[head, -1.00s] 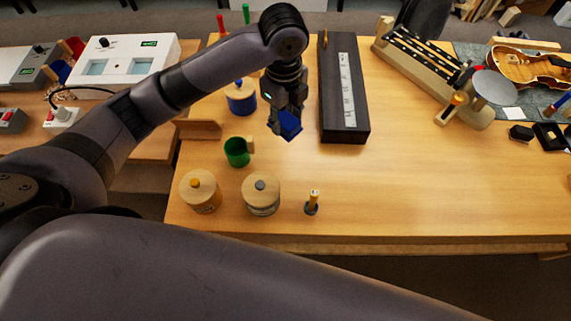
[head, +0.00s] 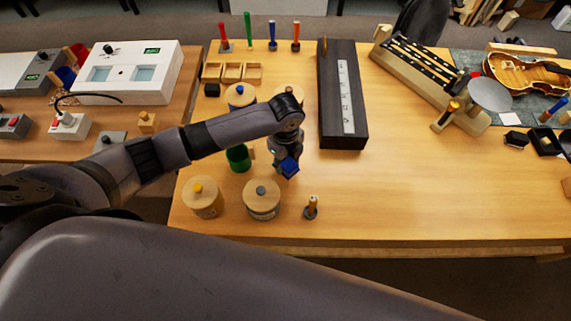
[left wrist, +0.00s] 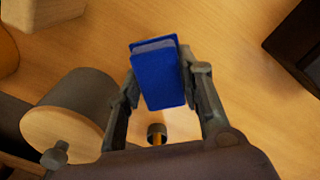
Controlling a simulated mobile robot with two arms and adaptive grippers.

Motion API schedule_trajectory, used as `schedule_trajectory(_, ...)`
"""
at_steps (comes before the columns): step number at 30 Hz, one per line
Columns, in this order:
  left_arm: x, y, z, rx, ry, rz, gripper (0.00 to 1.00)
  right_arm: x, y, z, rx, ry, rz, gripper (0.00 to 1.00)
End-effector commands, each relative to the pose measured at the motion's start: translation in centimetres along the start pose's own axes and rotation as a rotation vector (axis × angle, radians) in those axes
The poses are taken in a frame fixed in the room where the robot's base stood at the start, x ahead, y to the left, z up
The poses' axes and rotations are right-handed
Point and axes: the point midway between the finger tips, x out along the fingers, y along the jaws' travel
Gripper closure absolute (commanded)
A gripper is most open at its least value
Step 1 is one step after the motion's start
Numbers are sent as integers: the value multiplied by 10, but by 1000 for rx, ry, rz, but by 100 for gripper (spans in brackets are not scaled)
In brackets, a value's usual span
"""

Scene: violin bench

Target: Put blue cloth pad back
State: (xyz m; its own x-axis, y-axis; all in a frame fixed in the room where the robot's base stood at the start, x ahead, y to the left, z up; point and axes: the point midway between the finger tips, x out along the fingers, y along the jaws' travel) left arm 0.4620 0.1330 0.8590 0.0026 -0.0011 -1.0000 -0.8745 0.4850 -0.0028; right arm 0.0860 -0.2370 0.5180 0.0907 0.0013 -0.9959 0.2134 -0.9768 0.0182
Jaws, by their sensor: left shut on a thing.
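The blue cloth pad (left wrist: 158,78) is a small blue block with a greyish strip on one end. My left gripper (head: 287,160) is shut on it and holds it over the bench, right of the green cup (head: 238,158). The pad also shows in the head view (head: 288,167), partly hidden by the fingers. In the left wrist view the fingers of my left gripper (left wrist: 160,85) stand on both sides of the pad. My right gripper is not in view.
A round lidded wooden pot (head: 262,200) and a small upright tool (head: 311,208) stand in front of the pad. A long dark box (head: 360,120) lies to the right. Small wooden trays (head: 231,72) sit farther back.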

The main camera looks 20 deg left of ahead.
Motion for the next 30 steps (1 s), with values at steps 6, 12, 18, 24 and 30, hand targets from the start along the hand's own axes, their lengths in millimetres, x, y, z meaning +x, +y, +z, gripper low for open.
schedule_trajectory(6, 29, 1, -1, 0, 1, 4, 88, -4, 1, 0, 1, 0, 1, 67)
schedule_trajectory(12, 31, 1, 0, 0, 0, 2, 88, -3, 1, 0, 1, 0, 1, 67)
schedule_trajectory(18, 35, 1, 0, -1, 0, 2, 88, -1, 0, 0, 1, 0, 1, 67)
schedule_trajectory(24, 34, 1, 0, -1, 0, 2, 54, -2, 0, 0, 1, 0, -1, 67)
schedule_trajectory(30, 34, 1, 0, -1, 0, 3, 46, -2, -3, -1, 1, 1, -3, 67)
